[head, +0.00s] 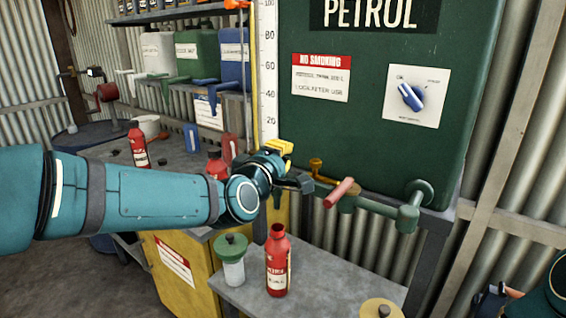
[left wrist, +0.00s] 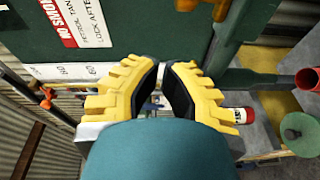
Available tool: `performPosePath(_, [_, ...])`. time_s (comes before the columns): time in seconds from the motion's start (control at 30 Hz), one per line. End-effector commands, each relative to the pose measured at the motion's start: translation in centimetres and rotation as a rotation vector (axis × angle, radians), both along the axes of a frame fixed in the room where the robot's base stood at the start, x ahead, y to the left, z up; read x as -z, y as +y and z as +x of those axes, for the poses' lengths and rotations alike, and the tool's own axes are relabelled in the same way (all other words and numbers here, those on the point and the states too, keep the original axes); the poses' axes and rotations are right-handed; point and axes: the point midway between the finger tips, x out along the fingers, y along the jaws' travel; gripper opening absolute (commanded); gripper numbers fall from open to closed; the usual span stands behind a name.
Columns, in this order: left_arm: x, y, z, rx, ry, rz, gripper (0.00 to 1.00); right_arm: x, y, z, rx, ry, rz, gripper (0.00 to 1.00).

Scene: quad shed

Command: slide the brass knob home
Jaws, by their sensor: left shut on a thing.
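The brass knob (head: 316,163) stands on a brass fitting below the green petrol tank in the head view, by the red handle (head: 339,192). My left gripper (head: 302,166) reaches it from the left, its yellow-backed fingers at the knob. In the left wrist view the black pads of the gripper (left wrist: 164,72) are partly closed with a narrow gap. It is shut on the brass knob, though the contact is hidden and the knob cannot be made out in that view. Part of my right gripper (head: 490,300) shows at the bottom right, its fingers unclear.
A green pipe (head: 408,216) runs from the fitting to the tank (head: 390,150). A red bottle (head: 277,262) and a green-lidded jar (head: 232,262) stand on the grey bench (head: 325,290) below. More red bottles stand at left behind my arm.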

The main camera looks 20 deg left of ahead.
Motion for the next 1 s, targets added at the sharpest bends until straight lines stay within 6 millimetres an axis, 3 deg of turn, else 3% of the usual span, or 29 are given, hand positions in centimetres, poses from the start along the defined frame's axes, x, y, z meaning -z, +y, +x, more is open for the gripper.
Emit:
performPosePath(0.3, [-0.4, 0.9, -6.2, -0.001, -0.004, -0.001, 0.0, 0.1, 0.0, 0.1, 0.002, -0.001, -0.001, 0.69])
performPosePath(0.5, [-0.4, 1.1, -8.8, -0.001, -0.001, 0.0, 0.0, 0.0, 0.0, 0.1, 0.0, -0.001, 0.0, 0.69])
performPosePath(1.0, [-0.4, 1.3, -9.9, 0.0, 0.0, 0.0, 0.0, 0.0, 0.0, 0.0, 0.0, -0.001, 0.0, 0.69])
